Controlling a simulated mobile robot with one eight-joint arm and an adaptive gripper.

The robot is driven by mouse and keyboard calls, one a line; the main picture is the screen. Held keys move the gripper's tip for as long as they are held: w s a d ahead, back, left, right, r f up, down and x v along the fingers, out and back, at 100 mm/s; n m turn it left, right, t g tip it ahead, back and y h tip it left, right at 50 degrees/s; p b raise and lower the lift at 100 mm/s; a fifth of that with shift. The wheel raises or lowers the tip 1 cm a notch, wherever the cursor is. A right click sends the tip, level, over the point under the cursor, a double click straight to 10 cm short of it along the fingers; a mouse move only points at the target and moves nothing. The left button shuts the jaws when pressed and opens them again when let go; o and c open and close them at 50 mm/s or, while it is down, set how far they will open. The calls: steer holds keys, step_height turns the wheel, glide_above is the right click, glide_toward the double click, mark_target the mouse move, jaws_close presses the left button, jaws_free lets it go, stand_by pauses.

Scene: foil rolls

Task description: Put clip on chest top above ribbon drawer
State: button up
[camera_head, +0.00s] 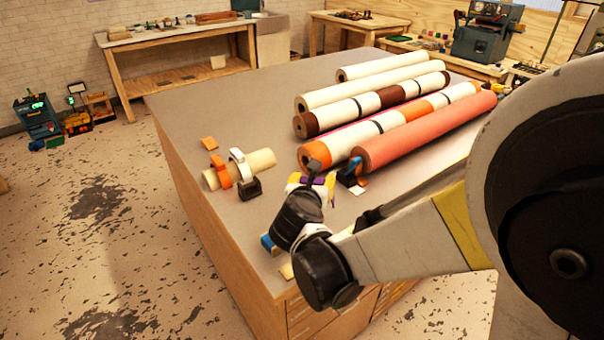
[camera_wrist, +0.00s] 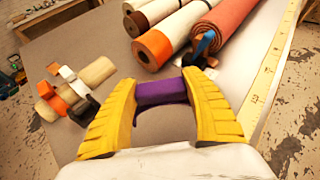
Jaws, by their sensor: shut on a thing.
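My gripper (camera_wrist: 160,84) has yellow ribbed fingers, shut on a purple clip (camera_wrist: 160,93) that spans the gap between them. In the head view, the purple clip (camera_head: 318,181) shows as a small patch by the fingers, mostly hidden by my wrist. The clip is over the grey chest top (camera_head: 228,120) near its front edge; I cannot tell whether it touches. The wooden chest (camera_head: 215,225) has drawers at the front (camera_head: 305,318), largely hidden by my arm. I cannot tell which is the ribbon drawer.
Several rolls, including a red one (camera_head: 425,132), lie at the back right. A wooden dowel (camera_head: 262,160) with orange, white and black clips is at left. The grey top between is clear.

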steer(key=shift+w+a+f, duration=0.25)
steer(key=shift+a+f, duration=0.25)
steer(key=shift+a, duration=0.2)
steer(key=shift+f+b, duration=1.2)
steer(key=shift+f, duration=0.7)
steer(key=shift+f, duration=0.2)
steer(key=o, duration=1.1)
steer(key=shift+r, duration=0.1)
